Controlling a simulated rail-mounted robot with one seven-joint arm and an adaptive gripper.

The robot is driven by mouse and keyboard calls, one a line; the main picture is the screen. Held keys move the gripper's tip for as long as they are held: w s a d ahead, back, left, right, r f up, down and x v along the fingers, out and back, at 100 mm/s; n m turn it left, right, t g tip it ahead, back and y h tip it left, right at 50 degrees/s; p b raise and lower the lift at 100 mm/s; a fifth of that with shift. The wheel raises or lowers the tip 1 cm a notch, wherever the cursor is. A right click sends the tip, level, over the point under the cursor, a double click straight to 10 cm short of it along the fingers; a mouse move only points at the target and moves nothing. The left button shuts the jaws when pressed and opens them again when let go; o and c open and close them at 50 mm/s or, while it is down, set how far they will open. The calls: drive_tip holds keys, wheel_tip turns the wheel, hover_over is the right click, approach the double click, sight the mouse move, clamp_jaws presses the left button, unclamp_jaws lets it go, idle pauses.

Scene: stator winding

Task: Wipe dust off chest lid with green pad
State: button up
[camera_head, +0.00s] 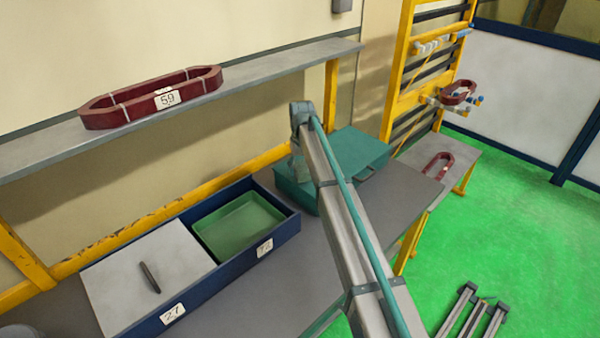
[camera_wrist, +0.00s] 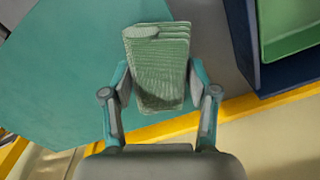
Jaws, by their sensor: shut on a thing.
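The teal chest (camera_head: 352,158) stands on the grey bench with its lid shut, partly hidden behind my arm in the head view. Its lid (camera_wrist: 70,75) fills the left of the wrist view. I can make out no clear dust on it. My gripper (camera_wrist: 160,88) is shut on the green pad (camera_wrist: 158,62), a ridged block held between both fingers. The pad is over the lid's edge side in the wrist view; I cannot tell whether it touches the lid. In the head view, the pad is hidden by my arm.
A blue divided box (camera_head: 285,228) with a green tray (camera_head: 240,228) and a pale lid (camera_head: 145,275) stands left of the chest. A shelf (camera_head: 270,72) above holds a dark red coil (camera_head: 150,97). A yellow rack (camera_head: 395,75) stands behind right. Bare bench (camera_head: 395,205) lies right of the chest.

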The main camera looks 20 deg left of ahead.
drive_tip(key=shift+r+p, duration=0.95)
drive_tip(key=shift+r, duration=1.75)
